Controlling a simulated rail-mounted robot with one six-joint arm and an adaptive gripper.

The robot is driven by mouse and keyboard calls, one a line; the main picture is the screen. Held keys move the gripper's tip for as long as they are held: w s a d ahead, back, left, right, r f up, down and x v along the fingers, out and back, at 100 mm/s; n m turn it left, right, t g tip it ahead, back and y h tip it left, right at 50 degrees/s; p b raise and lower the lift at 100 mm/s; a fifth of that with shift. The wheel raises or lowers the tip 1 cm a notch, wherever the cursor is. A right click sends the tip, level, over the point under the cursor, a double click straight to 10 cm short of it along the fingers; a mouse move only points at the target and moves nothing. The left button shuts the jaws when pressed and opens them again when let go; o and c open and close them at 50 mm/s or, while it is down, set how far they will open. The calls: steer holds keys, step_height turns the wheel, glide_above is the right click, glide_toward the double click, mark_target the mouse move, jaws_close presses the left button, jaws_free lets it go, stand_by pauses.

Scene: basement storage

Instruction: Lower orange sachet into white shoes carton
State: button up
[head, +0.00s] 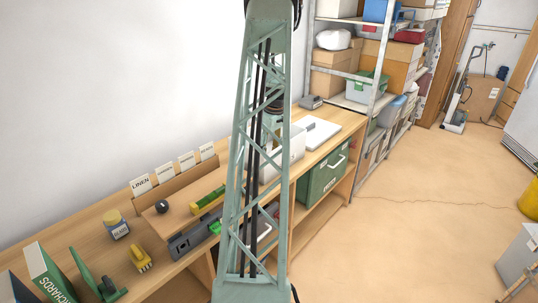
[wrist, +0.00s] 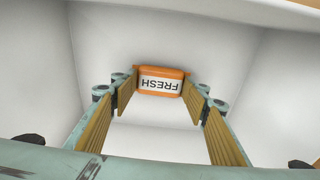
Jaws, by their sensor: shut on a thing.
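The orange sachet (wrist: 174,73) has a white label reading FRESH, upside down in the wrist view. My gripper (wrist: 160,92) is shut on it, with a fingertip on either side. White walls of the carton (wrist: 277,85) surround the gripper and sachet in the wrist view. I cannot tell how far the sachet is from the carton's floor. In the head view the white carton (head: 297,144) stands on the wooden bench, partly hidden behind my lattice arm. The gripper and sachet are hidden in that view.
A white lid-like slab (head: 316,132) lies on the bench right of the carton. A green drawer box (head: 322,180) sits below. Loaded metal shelves (head: 372,75) stand behind.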

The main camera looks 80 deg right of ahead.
steer(key=o, duration=0.9)
steer(key=shift+r, duration=0.15)
steer(key=r, duration=0.7)
steer(key=s+a+r, duration=0.1)
steer(key=r, duration=0.3)
steer(key=shift+s+r, duration=0.1)
steer(key=shift+r, duration=0.25)
stand_by(0.3)
